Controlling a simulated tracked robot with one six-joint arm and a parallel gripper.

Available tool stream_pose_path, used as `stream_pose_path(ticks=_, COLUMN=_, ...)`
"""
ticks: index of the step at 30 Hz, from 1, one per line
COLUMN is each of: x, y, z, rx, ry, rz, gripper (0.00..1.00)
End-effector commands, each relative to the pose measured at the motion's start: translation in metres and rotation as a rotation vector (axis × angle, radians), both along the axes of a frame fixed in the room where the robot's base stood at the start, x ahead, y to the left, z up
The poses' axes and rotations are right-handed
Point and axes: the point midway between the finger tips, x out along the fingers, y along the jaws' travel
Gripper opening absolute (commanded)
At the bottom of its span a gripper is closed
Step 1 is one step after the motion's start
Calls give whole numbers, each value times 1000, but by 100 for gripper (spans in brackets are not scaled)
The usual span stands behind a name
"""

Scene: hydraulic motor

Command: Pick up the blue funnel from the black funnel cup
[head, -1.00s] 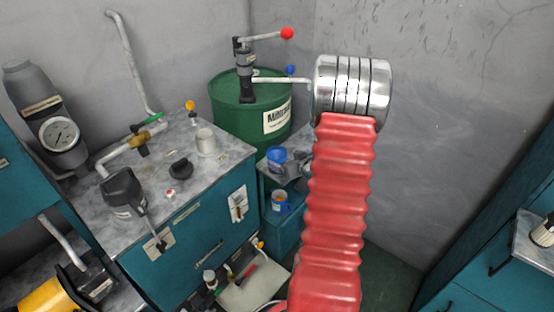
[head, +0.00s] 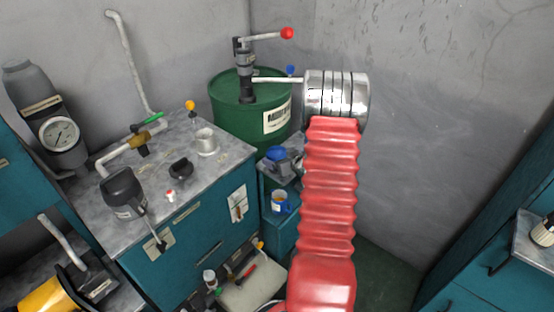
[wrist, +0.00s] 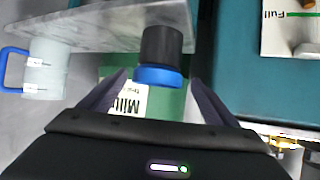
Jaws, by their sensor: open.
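The blue funnel (head: 276,153) sits on the small grey shelf beside the green drum in the head view. In the wrist view the blue funnel (wrist: 160,76) shows as a blue band against the black funnel cup (wrist: 161,45). My gripper (wrist: 158,80) is open, with one finger on each side of the blue band. Small gaps show between fingers and funnel, and it holds nothing. In the head view my gripper is mostly hidden behind my red arm sleeve, just right of the funnel.
A green drum (head: 245,115) with a hand pump stands behind the shelf. A blue-and-white jug (head: 280,202) is on a lower level; the wrist view also shows it (wrist: 45,68). A teal cabinet (head: 200,240) stands to the left. The wall side at right is clear.

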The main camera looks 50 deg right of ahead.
Motion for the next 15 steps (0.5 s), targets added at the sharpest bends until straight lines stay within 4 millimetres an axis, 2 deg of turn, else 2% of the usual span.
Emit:
stream_pose_path(ticks=6, x=18, y=-7, z=-11, rx=0, ry=1, rz=-1, gripper=82)
stream_pose_path(ticks=15, x=20, y=-8, z=-12, rx=0, ry=1, rz=-1, gripper=82)
